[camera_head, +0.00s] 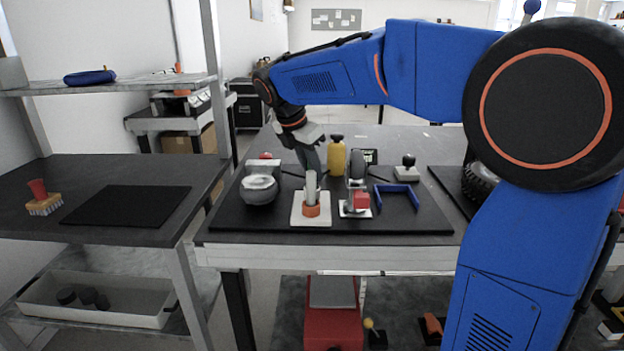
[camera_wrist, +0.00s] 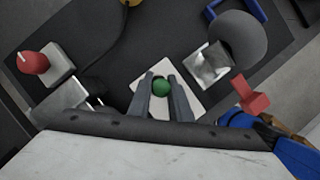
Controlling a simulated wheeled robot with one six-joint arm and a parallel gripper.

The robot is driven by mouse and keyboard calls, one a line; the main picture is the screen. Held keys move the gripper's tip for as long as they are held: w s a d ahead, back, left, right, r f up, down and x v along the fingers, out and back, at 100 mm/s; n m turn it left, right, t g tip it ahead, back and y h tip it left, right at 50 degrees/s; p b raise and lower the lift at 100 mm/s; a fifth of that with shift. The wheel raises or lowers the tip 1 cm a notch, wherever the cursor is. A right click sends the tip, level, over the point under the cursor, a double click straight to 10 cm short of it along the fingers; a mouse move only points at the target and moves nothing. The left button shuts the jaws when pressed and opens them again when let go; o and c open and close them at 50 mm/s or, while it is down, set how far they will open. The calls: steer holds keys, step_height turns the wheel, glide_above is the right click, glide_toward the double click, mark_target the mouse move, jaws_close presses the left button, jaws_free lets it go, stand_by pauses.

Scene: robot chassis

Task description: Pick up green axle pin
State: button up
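In the wrist view, the round green end of the axle pin (camera_wrist: 161,88) shows between my gripper's two fingers (camera_wrist: 161,80). A white square base (camera_wrist: 187,92) lies below it. The fingers stand apart, one on each side of the green end, and I see no clear contact. In the head view, my gripper (camera_head: 311,164) points down just above a pale upright cylinder set in an orange ring on the white base (camera_head: 298,218). No green shows clearly there, and the fingertips overlap the cylinder's top.
A grey round part (camera_head: 259,189) stands left of the base on the black mat (camera_head: 400,222). A red block on a stand (camera_head: 361,200) and a blue U-shaped bracket (camera_head: 397,190) are close on the right. A yellow bottle (camera_head: 336,157) stands behind.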

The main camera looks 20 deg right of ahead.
jaws_close()
